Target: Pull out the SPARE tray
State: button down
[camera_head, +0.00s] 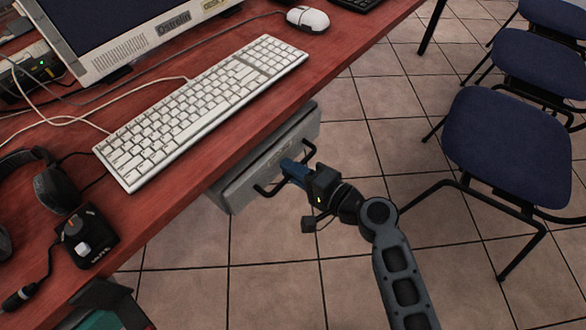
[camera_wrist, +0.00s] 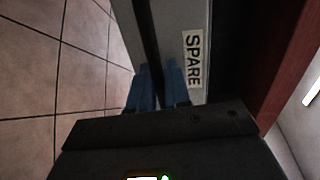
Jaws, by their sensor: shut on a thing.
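The SPARE tray (camera_head: 250,175) is a light grey drawer under the front edge of the desk, with a black bar handle (camera_head: 265,190) on its front. In the wrist view its grey front (camera_wrist: 195,20) carries a white label (camera_wrist: 193,60) reading SPARE. My gripper (camera_head: 292,170), with blue fingers, is at the handle in the head view. In the wrist view the blue fingers (camera_wrist: 160,85) are shut on the dark handle bar (camera_wrist: 148,40), one on each side of it.
The red desk (camera_head: 225,110) overhangs the tray and holds a white keyboard (camera_head: 200,105), a mouse (camera_head: 307,18), a monitor and headphones (camera_head: 45,185). Blue chairs (camera_head: 510,145) stand at the right. The tiled floor (camera_head: 385,150) between desk and chairs is clear.

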jog(key=f+v, duration=0.2)
jog(key=v, duration=1.1)
jog(key=shift+d+f, duration=0.2)
jog(key=shift+f, duration=0.25)
jog(key=shift+s, duration=0.1)
jog(key=c, duration=1.2)
grip_release()
jog(key=shift+c, duration=0.2)
jog(key=v, duration=0.7)
jog(key=shift+s+d+p, duration=0.25)
jog(key=shift+d+p, duration=0.05)
